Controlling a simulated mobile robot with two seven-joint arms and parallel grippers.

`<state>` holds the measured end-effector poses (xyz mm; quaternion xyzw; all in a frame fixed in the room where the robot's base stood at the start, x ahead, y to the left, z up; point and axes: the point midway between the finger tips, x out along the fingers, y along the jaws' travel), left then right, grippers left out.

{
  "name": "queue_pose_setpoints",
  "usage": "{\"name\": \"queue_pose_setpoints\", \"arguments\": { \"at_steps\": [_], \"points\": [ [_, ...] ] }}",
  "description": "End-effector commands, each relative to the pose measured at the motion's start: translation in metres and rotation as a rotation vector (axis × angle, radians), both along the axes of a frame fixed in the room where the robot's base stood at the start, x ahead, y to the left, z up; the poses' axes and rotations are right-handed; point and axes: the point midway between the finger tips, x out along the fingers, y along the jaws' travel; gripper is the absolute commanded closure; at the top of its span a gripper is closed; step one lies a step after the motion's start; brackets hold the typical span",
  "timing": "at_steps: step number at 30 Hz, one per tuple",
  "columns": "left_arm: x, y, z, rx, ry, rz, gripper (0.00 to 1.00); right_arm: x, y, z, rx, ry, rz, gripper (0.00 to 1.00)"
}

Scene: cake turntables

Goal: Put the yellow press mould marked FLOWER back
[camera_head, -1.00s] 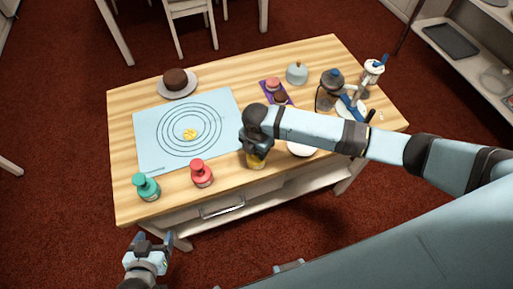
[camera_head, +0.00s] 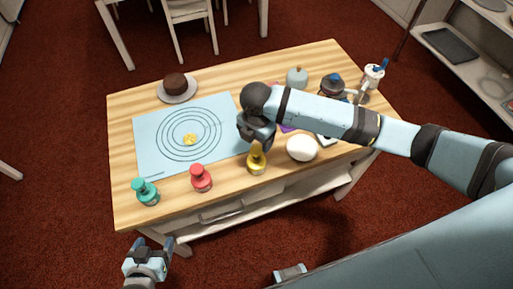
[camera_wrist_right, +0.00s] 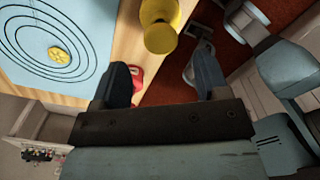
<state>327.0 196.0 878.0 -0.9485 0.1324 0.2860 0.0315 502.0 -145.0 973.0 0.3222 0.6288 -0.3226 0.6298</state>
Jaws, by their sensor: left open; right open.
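The yellow press mould (camera_head: 257,159) stands upright near the front edge of the table, right of the red mould. In the right wrist view it (camera_wrist_right: 160,24) shows just beyond my fingers. I cannot read any marking on it. My right gripper (camera_head: 257,141) is open, above and behind the yellow mould, apart from it; its fingers also show in the right wrist view (camera_wrist_right: 165,84). My left gripper (camera_head: 155,248) is open and empty, low in front of the table. A small yellow flower shape (camera_head: 190,139) lies on the blue ringed mat (camera_head: 147,130).
A red mould (camera_head: 201,178) and a green mould (camera_head: 146,191) stand along the front edge, left of the yellow one. A white rounded object (camera_head: 302,148) is to its right. A chocolate cake (camera_head: 175,84) on a plate stands at the back left; jars stand at the right.

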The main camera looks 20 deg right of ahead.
Motion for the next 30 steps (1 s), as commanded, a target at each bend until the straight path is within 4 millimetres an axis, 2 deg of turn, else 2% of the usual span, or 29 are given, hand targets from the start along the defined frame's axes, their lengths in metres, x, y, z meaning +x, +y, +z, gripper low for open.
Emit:
{"name": "queue_pose_setpoints", "arguments": {
  "at_steps": [3, 6, 12, 14, 17, 21, 24, 28, 30],
  "points": [
    [0.000, -0.001, -0.001, -0.001, 0.000, -0.001, 0.27, 0.000, 0.000, 0.019, 0.001, -0.001, 0.000, 0.32],
    [0.000, -0.001, -0.002, -0.002, 0.000, -0.003, 0.27, 0.000, 0.000, 0.029, 0.000, 0.000, 0.000, 0.32],
    [0.000, -0.002, -0.001, -0.002, 0.000, -0.003, 0.27, -0.001, 0.002, 0.033, 0.009, 0.000, -0.007, 0.32],
    [0.000, -0.002, -0.001, -0.002, 0.000, -0.003, 0.27, -0.005, 0.007, 0.028, 0.033, -0.006, -0.031, 0.32],
    [0.000, -0.002, -0.001, -0.003, -0.001, -0.003, 0.27, -0.014, 0.025, 0.013, 0.127, -0.031, -0.124, 0.32],
    [0.001, -0.002, -0.001, -0.002, -0.003, -0.003, 0.27, -0.033, 0.055, -0.014, 0.343, -0.080, -0.380, 0.32],
    [0.001, -0.001, -0.001, -0.002, -0.003, -0.003, 0.27, -0.045, 0.068, -0.029, 0.504, -0.111, -0.601, 0.32],
    [0.001, -0.001, -0.001, 0.000, -0.003, -0.003, 0.27, -0.062, 0.066, -0.047, 0.683, -0.146, -0.897, 0.32],
    [0.001, -0.001, -0.001, 0.000, -0.003, -0.003, 0.27, -0.072, 0.058, -0.056, 0.766, -0.165, -1.054, 0.32]
  ]
}}
